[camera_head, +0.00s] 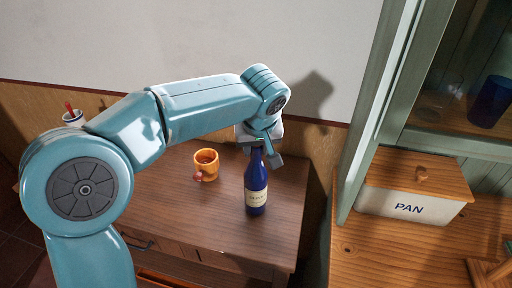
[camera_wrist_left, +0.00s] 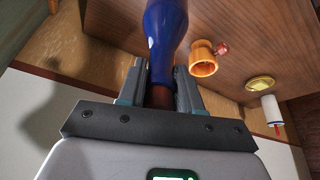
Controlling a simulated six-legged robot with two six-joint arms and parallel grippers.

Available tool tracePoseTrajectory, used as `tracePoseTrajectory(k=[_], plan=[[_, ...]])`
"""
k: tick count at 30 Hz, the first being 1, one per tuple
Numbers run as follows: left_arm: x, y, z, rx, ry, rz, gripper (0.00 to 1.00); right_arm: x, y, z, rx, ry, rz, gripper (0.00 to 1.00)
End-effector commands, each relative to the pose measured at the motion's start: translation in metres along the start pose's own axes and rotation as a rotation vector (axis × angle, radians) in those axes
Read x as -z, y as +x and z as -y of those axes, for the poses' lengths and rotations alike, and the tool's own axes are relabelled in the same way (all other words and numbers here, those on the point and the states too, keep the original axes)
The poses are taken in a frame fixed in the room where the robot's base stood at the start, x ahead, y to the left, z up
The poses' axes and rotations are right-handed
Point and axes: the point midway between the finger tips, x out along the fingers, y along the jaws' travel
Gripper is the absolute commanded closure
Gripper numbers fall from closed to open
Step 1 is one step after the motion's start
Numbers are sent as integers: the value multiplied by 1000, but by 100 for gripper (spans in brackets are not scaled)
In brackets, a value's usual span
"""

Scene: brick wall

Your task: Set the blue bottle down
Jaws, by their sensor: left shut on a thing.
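The blue bottle (camera_head: 256,188) with a pale label stands upright over the small wooden table (camera_head: 225,227). Whether its base touches the tabletop cannot be told for sure. My left gripper (camera_head: 260,149) comes from above and is shut on the bottle's neck. In the left wrist view the neck of the blue bottle (camera_wrist_left: 164,40) lies between the two fingers of the left gripper (camera_wrist_left: 160,90). My right gripper is not in view.
An orange mug (camera_head: 206,164) stands left of the bottle. A white cup with something red (camera_head: 73,117) is at the far left. The table's front is clear.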

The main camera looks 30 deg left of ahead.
Motion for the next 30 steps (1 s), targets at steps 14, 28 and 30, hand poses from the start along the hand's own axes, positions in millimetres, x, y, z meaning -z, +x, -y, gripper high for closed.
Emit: tracePoseTrajectory(k=[14,28,30], plan=[[-2,4,0,-1,-1,0,40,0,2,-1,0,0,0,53],[0,-18,-1,-3,0,-4,40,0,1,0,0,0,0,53],[-1,-34,-1,-6,-1,-4,40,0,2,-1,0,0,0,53]])
